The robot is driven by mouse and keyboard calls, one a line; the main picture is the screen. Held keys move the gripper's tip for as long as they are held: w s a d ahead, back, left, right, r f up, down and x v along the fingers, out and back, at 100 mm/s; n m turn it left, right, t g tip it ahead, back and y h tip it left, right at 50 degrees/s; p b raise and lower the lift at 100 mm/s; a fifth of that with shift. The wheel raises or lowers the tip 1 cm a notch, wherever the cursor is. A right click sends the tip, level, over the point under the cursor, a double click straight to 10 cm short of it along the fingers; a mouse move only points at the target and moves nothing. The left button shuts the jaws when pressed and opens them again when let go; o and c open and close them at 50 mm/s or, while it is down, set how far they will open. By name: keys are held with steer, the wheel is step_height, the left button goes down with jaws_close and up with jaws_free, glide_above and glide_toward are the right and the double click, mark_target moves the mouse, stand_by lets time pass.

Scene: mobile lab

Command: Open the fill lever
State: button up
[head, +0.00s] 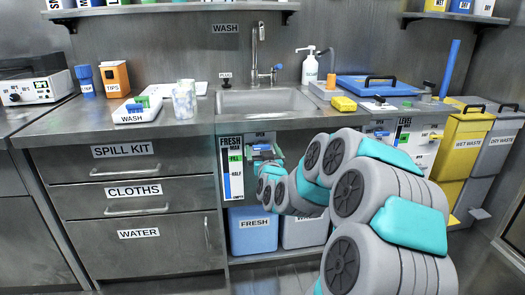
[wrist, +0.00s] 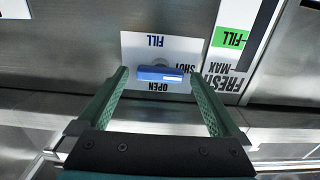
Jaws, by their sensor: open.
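The fill lever (wrist: 160,75) is a small blue handle on a white plate (wrist: 136,44) in the wrist view. The plate's words appear upside down: FILL above, OPEN below, and a partly covered word that looks like SHUT to the right. The handle lies level across the plate, its right end by that word. My gripper (wrist: 159,78) is open, one green finger on each side of the handle, with a gap on both sides. I cannot tell whether the fingertips touch the plate. In the head view, my arm hides most of my gripper (head: 264,162) below the sink front.
The FRESH level gauge (head: 231,168) is just left of the lever plate. Below are a blue FRESH container (head: 252,232) and a grey one (head: 303,232). The sink (head: 262,101) and counter edge are above. Drawers (head: 130,162) stand left; yellow and grey bins (head: 464,138) stand right.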

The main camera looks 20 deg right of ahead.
steer(key=shift+c, duration=0.2)
steer(key=c, duration=1.3)
steer(key=shift+f+m+b, duration=0.15)
steer(key=shift+m+b, duration=1.85)
steer(key=o, duration=1.3)
steer(key=shift+o, duration=0.2)
steer(key=shift+s, duration=0.1)
steer(key=v, duration=0.7)
steer(key=shift+s, duration=0.35)
